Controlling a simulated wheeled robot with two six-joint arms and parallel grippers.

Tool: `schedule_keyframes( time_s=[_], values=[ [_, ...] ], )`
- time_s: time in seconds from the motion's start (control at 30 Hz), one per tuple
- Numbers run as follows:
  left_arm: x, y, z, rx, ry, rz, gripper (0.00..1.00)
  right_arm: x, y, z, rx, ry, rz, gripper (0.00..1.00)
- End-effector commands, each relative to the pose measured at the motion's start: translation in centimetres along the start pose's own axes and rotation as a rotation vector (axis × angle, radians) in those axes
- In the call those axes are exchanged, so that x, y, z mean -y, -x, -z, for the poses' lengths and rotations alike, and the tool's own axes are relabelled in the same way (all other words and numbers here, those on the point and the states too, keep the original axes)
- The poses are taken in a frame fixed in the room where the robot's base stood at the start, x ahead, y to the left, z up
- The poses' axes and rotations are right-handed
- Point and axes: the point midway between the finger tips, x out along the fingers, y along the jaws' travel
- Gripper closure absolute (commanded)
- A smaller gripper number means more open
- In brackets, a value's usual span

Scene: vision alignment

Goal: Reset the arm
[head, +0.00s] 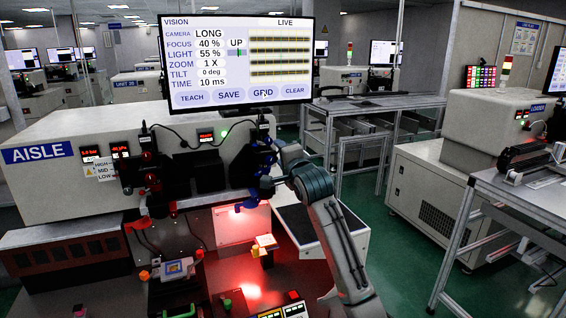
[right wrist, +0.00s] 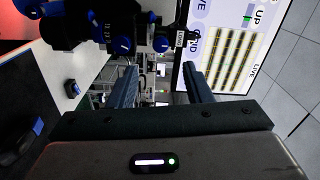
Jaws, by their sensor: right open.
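My right arm comes up from the lower right in the head view. Its gripper (head: 273,166) is up at the machine, close to the black camera unit with blue knobs (head: 262,150). In the right wrist view the two dark fingers of my right gripper (right wrist: 161,82) stand wide apart with nothing held between them. The blue-knobbed unit (right wrist: 125,44) shows beyond and to the left of the fingers there. I cannot tell whether a finger touches it. My left arm and gripper do not show.
The monitor (head: 237,60) stands above the machine and shows close on the right in the wrist view (right wrist: 225,50). A red-knobbed unit (head: 143,170) is at the left. Small coloured parts lie on the red-lit deck. Green floor (head: 400,270) is free at the right.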

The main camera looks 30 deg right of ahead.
Motion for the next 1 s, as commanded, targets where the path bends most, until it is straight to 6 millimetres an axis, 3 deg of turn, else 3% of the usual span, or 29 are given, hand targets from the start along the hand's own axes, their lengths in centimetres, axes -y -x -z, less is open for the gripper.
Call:
schedule_keyframes(
  time_s=[0.17,0.63,0.73,0.87,1.0],
  values=[
    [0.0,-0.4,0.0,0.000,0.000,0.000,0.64,0.0,1.1,0.0,0.000,0.000,0.001,0.55],
    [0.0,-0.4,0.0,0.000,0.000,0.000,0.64,0.0,1.1,0.0,0.000,-0.001,0.000,0.55],
    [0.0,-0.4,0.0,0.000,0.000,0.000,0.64,-0.8,1.3,-0.3,0.003,0.016,-0.013,0.55],
    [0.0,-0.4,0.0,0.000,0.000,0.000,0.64,-5.1,2.9,-1.7,0.026,0.113,-0.090,0.55],
    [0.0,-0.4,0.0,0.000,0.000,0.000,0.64,-13.1,6.9,-4.2,0.091,0.320,-0.238,0.55]
  ],
)
